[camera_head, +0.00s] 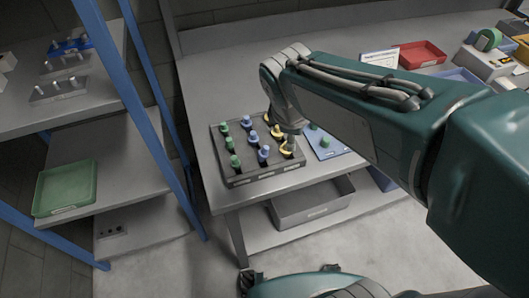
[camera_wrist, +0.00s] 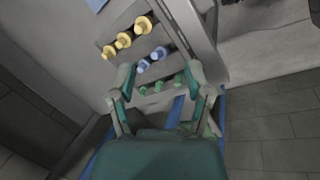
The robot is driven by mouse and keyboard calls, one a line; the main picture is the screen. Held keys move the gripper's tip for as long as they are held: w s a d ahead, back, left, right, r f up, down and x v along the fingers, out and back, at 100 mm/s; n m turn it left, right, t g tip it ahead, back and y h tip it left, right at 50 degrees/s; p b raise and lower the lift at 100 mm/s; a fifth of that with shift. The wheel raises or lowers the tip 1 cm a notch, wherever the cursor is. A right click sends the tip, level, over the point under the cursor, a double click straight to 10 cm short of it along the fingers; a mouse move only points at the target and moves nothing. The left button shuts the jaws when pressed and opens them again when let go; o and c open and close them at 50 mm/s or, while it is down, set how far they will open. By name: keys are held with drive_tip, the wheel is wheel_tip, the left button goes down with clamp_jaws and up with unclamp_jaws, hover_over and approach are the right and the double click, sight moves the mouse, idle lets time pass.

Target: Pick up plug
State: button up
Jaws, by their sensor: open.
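A dark grey rack (camera_head: 240,181) on the table holds upright plugs in rows: green plugs (camera_head: 229,144), blue plugs (camera_head: 263,154) and yellow plugs (camera_head: 287,149). In the wrist view the yellow plugs (camera_wrist: 124,40) stand beyond my fingers. The blue plugs (camera_wrist: 159,53) and small green plugs (camera_wrist: 160,87) show between and past the fingers. My gripper (camera_wrist: 160,72) is open, its two fingers spread apart with nothing held. In the head view my gripper (camera_head: 290,143) is over the rack's right side, close to the front yellow plug; the arm hides part of this area.
A blue board (camera_head: 329,152) with a green plug lies right of the rack. A grey bin (camera_head: 310,205) sits on the shelf below. A blue-framed shelf with a green tray (camera_head: 65,188) stands at left. A red tray (camera_head: 418,54) lies at the back right.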

sight(264, 147)
drive_tip(key=w+a+f+n, duration=0.2)
drive_tip(key=f+n, duration=0.1)
drive_tip(key=w+a+f+n+h, duration=0.1)
drive_tip(key=w+a+f+n, duration=0.1)
drive_tip(key=f+n, duration=0.1)
drive_tip(key=w+a+f+n, duration=0.3)
drive_tip(key=f+n, duration=0.1)
drive_tip(key=shift+w+f+h, duration=0.1)
drive_tip(key=shift+h, duration=0.2)
drive_tip(key=x, duration=0.5)
drive_tip(key=shift+d+f, duration=0.1)
drive_tip(key=shift+f, duration=0.25)
clamp_jaws()
